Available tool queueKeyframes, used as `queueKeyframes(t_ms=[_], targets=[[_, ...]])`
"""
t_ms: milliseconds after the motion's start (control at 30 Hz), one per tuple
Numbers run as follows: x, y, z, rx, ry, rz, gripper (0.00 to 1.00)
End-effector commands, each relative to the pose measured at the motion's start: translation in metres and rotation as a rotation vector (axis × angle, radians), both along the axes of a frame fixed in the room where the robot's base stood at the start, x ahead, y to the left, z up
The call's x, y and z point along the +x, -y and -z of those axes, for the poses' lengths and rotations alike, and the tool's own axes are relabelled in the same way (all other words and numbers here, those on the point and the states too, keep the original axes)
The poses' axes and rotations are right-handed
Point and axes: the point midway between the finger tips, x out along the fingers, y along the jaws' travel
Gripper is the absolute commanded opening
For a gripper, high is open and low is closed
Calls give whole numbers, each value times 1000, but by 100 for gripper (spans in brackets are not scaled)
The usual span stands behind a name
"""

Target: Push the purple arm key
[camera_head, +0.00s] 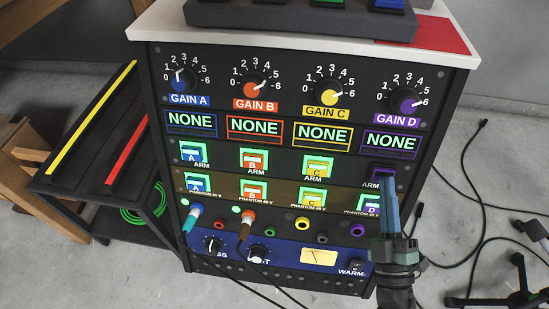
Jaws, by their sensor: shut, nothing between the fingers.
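The purple arm key (377,171) is in the right column of the rack's ARM row, under the purple-framed NONE display (390,142). It looks dark, while the A (194,155), B (254,160) and C (317,167) arm keys glow green. My gripper (390,182) is shut and empty, its blue fingers pointing up the panel. The fingertips overlap the purple arm key and its label, hiding part of them. I cannot tell whether they touch it. The fingers also cover the right part of the D phantom key (369,208).
Purple GAIN D knob (411,106) sits above. Cables plug into the blue (196,211) and orange (248,216) jacks at lower left. A WARM switch (356,267) is near my gripper's base. Loose black cables lie on the floor to the right.

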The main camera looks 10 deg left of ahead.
Motion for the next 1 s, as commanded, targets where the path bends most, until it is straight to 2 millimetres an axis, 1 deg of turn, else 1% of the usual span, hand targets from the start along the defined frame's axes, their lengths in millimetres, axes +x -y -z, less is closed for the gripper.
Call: queueKeyframes(t_ms=[333, 800, 1000], targets=[[-4, 0, -3, 0, -1, 1, 0], [-47, 2, -19, 0, -1, 1, 0], [-58, 2, -21, 0, 0, 0, 0]])
